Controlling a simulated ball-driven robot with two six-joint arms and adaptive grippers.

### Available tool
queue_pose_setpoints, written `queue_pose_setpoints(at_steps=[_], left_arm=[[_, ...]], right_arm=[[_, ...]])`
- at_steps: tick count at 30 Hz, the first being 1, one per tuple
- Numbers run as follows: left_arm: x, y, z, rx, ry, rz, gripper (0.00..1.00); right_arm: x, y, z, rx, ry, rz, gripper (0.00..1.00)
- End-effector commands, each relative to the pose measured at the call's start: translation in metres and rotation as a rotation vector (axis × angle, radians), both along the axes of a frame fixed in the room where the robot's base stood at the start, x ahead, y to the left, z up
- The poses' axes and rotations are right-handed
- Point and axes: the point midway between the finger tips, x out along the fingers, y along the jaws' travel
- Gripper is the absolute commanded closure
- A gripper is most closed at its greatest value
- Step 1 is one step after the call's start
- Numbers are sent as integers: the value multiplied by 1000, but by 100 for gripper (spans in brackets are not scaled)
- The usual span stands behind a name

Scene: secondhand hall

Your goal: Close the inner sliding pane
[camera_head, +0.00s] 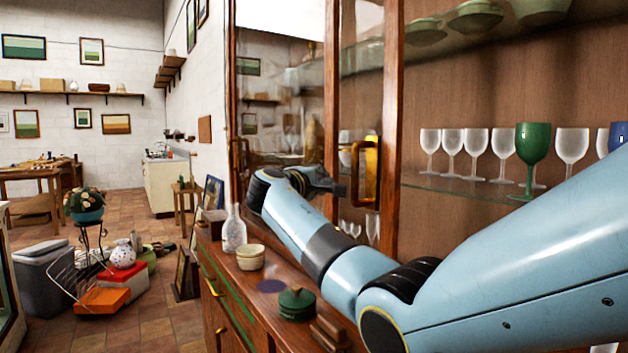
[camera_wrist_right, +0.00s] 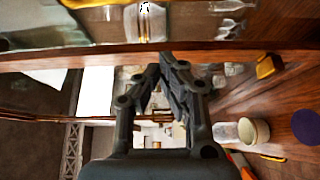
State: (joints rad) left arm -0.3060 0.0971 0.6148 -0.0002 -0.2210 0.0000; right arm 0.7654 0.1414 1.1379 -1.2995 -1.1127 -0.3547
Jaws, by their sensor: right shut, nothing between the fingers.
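A wooden display cabinet has framed glass sliding panes standing at its left part. One glass pane (camera_head: 283,110) mirrors the room. A wooden upright (camera_head: 393,90) edges the panes on the right, with the right part of the cabinet uncovered. A brass handle (camera_head: 360,175) is at the panes' right part, and another handle (camera_head: 238,165) is at their left edge. I cannot tell which pane is the inner one. My right gripper (camera_head: 335,186) is shut and empty, in front of the panes, just left of the brass handle. In the right wrist view its fingertips (camera_wrist_right: 166,62) meet near a wooden frame bar (camera_wrist_right: 230,58). My left gripper is out of view.
Frosted glasses (camera_head: 475,145) and a green goblet (camera_head: 532,150) stand on the glass shelf at right. The floor at left holds assorted goods.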

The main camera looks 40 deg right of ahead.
Motion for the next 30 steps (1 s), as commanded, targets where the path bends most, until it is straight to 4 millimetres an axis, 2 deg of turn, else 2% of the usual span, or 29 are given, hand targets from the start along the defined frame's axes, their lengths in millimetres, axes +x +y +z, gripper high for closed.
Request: queue_pose_setpoints(at_steps=[3, 5, 9, 15, 30], left_arm=[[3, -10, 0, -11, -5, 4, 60], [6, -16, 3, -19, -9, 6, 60], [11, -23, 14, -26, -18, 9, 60], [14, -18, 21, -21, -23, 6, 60], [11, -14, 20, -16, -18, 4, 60]], right_arm=[[9, -20, 1, -2, 1, -2, 100], [8, -25, 0, -1, 2, -2, 100], [-12, -25, 2, -1, -2, 1, 100], [-27, -26, 1, 0, 0, 0, 100], [-30, -28, -1, 0, 0, 0, 100]])
